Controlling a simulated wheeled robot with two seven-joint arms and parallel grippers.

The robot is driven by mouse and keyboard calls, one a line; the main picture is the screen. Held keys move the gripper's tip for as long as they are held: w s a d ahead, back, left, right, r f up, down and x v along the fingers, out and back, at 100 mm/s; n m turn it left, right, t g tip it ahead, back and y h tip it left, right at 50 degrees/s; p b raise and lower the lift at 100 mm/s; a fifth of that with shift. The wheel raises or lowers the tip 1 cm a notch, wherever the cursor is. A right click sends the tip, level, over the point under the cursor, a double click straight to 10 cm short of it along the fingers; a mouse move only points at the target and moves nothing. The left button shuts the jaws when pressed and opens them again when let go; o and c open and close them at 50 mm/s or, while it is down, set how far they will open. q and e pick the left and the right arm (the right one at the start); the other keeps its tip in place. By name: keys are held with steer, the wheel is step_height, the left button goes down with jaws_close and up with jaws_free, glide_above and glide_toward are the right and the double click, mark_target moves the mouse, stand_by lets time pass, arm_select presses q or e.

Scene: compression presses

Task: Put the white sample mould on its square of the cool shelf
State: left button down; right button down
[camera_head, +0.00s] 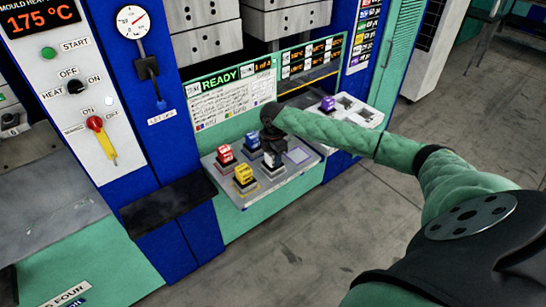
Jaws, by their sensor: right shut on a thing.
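The white sample mould (273,164) is at the front middle of the grey cool shelf (240,196), directly beneath my right gripper (271,148). My right gripper comes in from the right, points down and is shut on the white mould. Its dark body hides the mould's top, and I cannot tell whether the mould touches the shelf. A red mould (226,155), a yellow mould (244,177) and a blue mould (251,142) stand on the shelf to its left. A pale outlined square (297,155) to its right is bare. My left gripper is not in view.
A second grey tray (364,113) with a purple mould (328,103) lies behind and right. A green READY panel (235,95) rises behind the shelf. A black ledge (167,203) juts out at left. The floor (330,235) in front is clear.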

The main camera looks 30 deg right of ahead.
steer(key=c, duration=0.8)
jaws_free()
steer(key=shift+r+b, duration=0.35)
steer(key=shift+r, duration=0.1)
step_height(320, 180, up, 10)
steer(key=b, duration=0.4)
steer(key=shift+f, duration=0.15)
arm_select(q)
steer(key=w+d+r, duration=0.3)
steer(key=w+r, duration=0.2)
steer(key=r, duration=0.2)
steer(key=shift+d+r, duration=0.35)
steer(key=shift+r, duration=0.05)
arm_select(e)
steer(key=shift+r, duration=0.75)
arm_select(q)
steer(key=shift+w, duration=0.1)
